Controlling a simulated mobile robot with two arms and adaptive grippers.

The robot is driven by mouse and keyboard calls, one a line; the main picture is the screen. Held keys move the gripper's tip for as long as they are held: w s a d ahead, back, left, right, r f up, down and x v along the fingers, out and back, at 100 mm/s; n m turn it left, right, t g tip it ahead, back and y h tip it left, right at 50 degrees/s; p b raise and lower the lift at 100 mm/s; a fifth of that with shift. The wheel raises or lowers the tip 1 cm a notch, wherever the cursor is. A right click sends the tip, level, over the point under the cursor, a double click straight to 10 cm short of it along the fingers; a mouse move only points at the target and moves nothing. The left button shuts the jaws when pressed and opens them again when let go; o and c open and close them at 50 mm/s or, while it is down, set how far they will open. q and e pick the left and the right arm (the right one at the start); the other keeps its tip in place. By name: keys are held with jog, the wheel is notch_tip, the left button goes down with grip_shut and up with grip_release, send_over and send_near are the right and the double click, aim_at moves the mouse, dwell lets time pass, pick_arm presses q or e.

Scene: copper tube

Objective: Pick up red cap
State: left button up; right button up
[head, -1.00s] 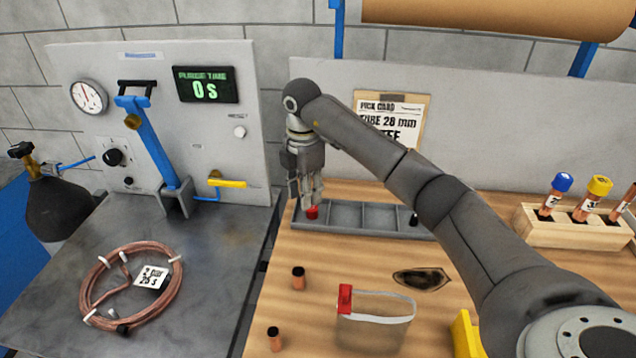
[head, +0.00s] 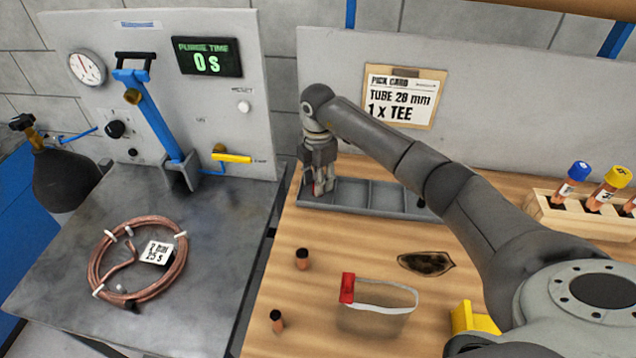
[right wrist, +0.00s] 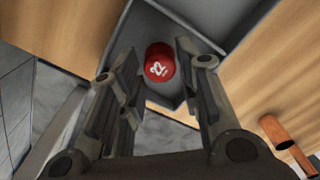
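The red cap (right wrist: 160,63), with white marking on its top, sits in the left end compartment of the grey divided tray (head: 384,200). My right gripper (head: 319,188) reaches down into that compartment. In the right wrist view my right gripper (right wrist: 152,75) is open, with its two fingers on either side of the cap and gaps visible between them. In the head view the fingers hide nearly all of the cap. My left gripper is not in view.
Tray walls stand close around my right fingers. A clear pouch with a red clip (head: 347,288), a dark scorch mark (head: 426,263) and two short copper pieces (head: 302,259) (head: 277,321) are nearer on the bench. A wooden rack (head: 580,220) holds capped tubes at right. A copper coil (head: 100,262) lies left.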

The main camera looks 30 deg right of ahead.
jog(key=shift+f, duration=1)
jog(key=c, duration=0.3)
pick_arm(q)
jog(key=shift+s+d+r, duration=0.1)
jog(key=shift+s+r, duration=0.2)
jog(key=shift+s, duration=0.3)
pick_arm(e)
jog(key=shift+c, duration=0.2)
